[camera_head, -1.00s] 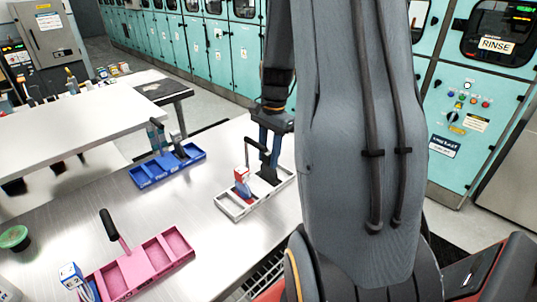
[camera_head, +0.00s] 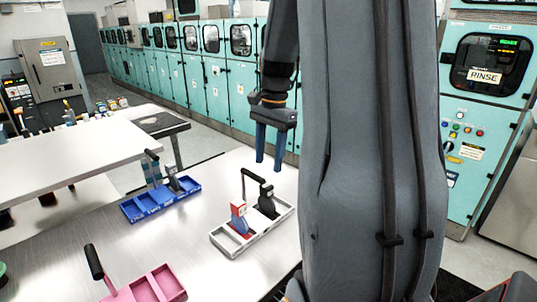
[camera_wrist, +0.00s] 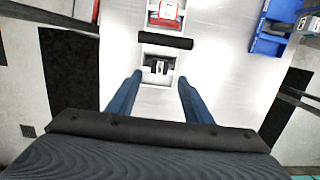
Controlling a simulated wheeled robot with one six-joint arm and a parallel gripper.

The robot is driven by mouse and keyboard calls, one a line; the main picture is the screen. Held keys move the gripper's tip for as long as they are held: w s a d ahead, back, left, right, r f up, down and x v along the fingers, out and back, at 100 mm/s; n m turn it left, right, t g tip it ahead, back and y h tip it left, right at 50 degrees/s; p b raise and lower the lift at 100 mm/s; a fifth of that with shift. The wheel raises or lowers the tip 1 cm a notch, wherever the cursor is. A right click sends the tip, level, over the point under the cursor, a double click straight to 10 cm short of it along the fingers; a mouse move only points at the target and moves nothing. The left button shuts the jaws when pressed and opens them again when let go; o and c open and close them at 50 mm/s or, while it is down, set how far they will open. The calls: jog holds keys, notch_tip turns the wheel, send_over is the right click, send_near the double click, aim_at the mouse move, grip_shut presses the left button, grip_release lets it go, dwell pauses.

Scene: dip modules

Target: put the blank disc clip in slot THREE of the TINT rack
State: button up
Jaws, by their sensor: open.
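A white rack (camera_head: 231,250) with a black carry handle stands on the steel table. A black clip (camera_head: 267,201) stands upright in its far-right compartment, and a clip with a red-and-white top and blue body (camera_head: 238,217) stands nearer its left end. My gripper (camera_head: 268,163) is open and empty above the black clip, apart from it. In the wrist view, the black clip (camera_wrist: 159,67) shows just beyond and between the open fingertips (camera_wrist: 160,78). I cannot read rack names, slot numbers or clip markings, so I cannot tell which rack is TINT or which clip is blank.
A blue rack (camera_head: 140,213) with clips stands behind and left of the white one. A pink rack (camera_head: 160,285) is at the lower left, partly cut off. Another pale table (camera_head: 75,148) and teal machines (camera_head: 232,70) stand beyond. Bare table lies between the racks.

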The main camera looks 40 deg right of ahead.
jog(key=shift+d+r, duration=0.15)
jog(key=shift+r, duration=1.15)
